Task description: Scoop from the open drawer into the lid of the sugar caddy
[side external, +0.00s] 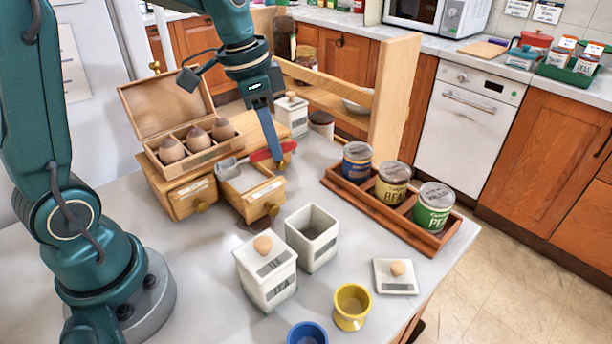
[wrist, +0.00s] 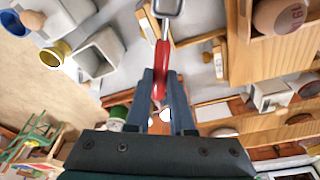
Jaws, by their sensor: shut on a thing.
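My gripper (side external: 275,152) points down over the drawer unit, shut on the red handle of a scoop (side external: 229,167). The scoop's grey metal bowl is over the back of the open drawer (side external: 262,203); whether it touches the drawer's contents cannot be told. In the wrist view the red handle (wrist: 161,62) lies between the fingers and the bowl is cut by the top edge. A square white lid with a wooden knob (side external: 395,276) lies knob-up on the table. An open white caddy (side external: 312,238) stands apart from it; its label is unreadable.
A lidded tea caddy (side external: 266,270), a yellow cup (side external: 352,306) and a blue cup (side external: 307,334) stand near the front. A wooden tray (side external: 442,238) holds three tins at right. An open wooden box (side external: 165,150) sits on the drawer unit. Another lidded caddy (side external: 291,115) stands behind.

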